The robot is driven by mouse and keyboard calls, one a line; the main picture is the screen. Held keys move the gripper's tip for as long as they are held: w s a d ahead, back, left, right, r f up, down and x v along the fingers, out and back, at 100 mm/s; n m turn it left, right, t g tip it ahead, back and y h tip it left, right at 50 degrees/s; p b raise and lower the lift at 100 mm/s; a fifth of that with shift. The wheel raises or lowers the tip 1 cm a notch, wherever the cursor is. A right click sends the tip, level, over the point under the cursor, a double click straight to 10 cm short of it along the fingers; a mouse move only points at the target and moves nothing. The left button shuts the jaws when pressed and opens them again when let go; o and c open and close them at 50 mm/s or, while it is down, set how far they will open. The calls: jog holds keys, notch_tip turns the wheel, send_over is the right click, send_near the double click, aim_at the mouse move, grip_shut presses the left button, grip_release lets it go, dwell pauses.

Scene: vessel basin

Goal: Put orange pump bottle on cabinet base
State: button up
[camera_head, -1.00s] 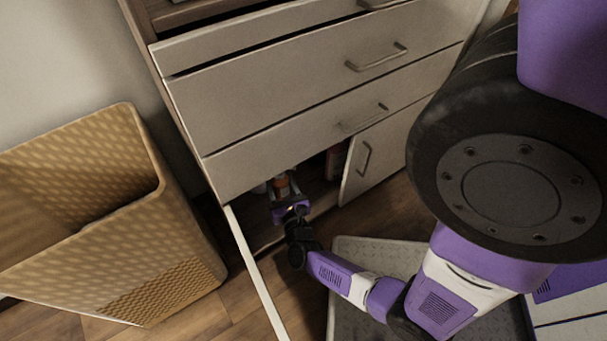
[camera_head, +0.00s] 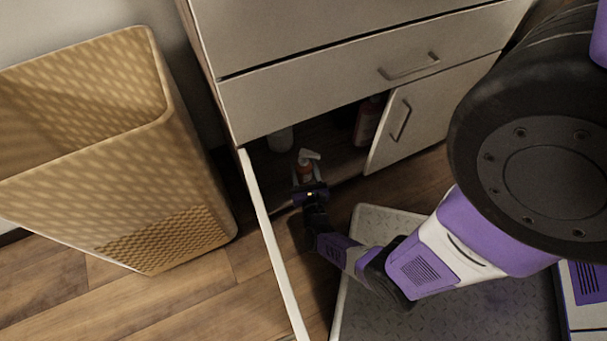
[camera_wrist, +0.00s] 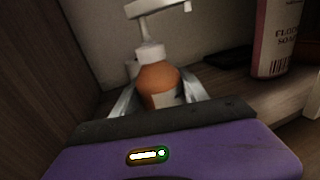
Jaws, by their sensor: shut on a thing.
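The orange pump bottle (camera_wrist: 157,78) with a white pump head is between the fingers of my gripper (camera_wrist: 160,98) in the wrist view. The gripper is shut on it. In the head view the bottle (camera_head: 305,172) shows just in front of my gripper (camera_head: 308,182), at the opening of the lower cabinet. The bottle looks roughly upright. The cabinet base (camera_head: 345,160) is the dark wooden floor inside, below the drawers. The bottle's bottom is hidden by my gripper, so I cannot tell whether it touches the base.
A pink-labelled bottle (camera_wrist: 277,40) stands inside on the right. A white bottle (camera_head: 281,140) stands inside on the left. A woven basket (camera_head: 120,150) stands at left.

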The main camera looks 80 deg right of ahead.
notch_tip(320, 180, down, 3)
jog(key=shift+r+b, duration=0.15)
jog(key=shift+b, duration=0.45)
jog(key=o, duration=1.6)
jog(key=shift+c, duration=0.2)
jog(key=shift+r, duration=0.1)
